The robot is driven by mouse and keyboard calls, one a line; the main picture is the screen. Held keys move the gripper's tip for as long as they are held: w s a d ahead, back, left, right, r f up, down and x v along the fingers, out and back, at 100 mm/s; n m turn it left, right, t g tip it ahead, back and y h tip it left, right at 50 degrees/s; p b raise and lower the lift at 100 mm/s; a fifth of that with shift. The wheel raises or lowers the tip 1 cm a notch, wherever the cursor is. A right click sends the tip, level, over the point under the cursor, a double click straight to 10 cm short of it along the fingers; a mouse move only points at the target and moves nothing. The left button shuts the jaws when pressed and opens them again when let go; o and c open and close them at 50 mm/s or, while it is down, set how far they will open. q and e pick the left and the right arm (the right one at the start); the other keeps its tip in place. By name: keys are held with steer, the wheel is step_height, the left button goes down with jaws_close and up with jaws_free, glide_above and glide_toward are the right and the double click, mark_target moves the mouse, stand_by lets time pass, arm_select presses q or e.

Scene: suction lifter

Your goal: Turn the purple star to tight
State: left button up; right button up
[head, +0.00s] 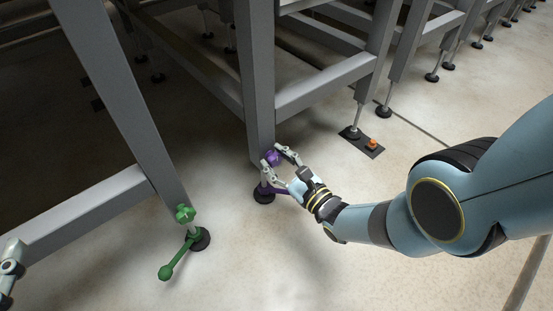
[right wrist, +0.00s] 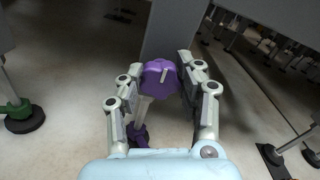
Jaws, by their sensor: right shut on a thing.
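The purple star (head: 272,158) is a knob low on a grey frame leg. In the right wrist view the purple star (right wrist: 160,78) sits between the two fingers, with a pale mark on its face. My right gripper (head: 273,155) is shut on it, one finger at each side. Below it a purple lever (head: 275,190) reaches out beside the black foot (head: 264,196), partly hidden by the gripper. Of my left gripper (head: 10,262) only a part shows at the left edge; its fingertips are out of sight.
A green star (head: 185,214) and a green lever (head: 178,262) are on the neighbouring leg at the left. An orange object (head: 372,143) is on a dark plate behind right. Grey beams stand around; the floor in front is clear.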

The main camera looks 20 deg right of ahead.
steer(key=shift+s+f, duration=0.1)
steer(key=shift+f, duration=0.05)
stand_by(0.3)
steer(key=o, duration=1)
steer(key=shift+c, duration=0.2)
steer(key=shift+o, duration=1.1)
